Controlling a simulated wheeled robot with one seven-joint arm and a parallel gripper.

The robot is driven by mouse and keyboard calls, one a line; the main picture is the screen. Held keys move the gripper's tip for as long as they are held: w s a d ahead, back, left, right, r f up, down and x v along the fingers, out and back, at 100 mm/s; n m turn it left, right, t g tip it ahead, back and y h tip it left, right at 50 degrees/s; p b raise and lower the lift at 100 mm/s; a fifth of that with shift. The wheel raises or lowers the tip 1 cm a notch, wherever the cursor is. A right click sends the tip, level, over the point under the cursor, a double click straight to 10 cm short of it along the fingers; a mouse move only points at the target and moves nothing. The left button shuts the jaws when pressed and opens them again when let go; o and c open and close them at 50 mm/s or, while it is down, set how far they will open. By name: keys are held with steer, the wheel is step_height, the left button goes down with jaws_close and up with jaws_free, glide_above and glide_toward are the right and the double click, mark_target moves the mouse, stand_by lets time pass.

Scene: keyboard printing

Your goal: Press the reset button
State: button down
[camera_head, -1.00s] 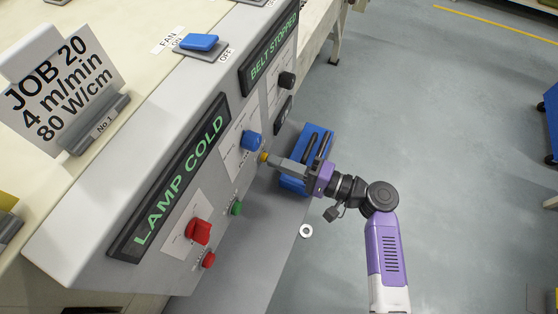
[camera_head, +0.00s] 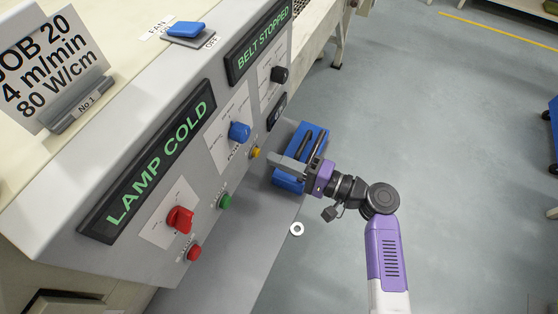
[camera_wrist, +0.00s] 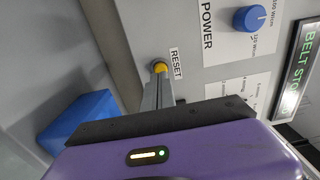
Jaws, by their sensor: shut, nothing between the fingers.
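The yellow reset button (camera_head: 255,153) sits low on the sloped grey control panel, below the blue power knob (camera_head: 239,131). In the wrist view the button (camera_wrist: 160,67) shows just beyond my fingertips, beside a label reading RESET. My gripper (camera_head: 272,165) is shut and empty. In the head view its tips are to the right of and slightly below the button, with a small gap. In the wrist view the shut fingers (camera_wrist: 158,90) point at the button and overlap its lower edge.
A red knob (camera_head: 180,219), a green button (camera_head: 225,201) and a red button (camera_head: 194,253) are to the left on the panel. A blue tool holder (camera_head: 290,178) stands behind my gripper. Open floor is to the right.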

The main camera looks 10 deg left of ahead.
steer(key=b+v, duration=0.1)
steer(key=v, duration=1)
steer(key=shift+d, duration=0.2)
steer(key=shift+w, duration=0.2)
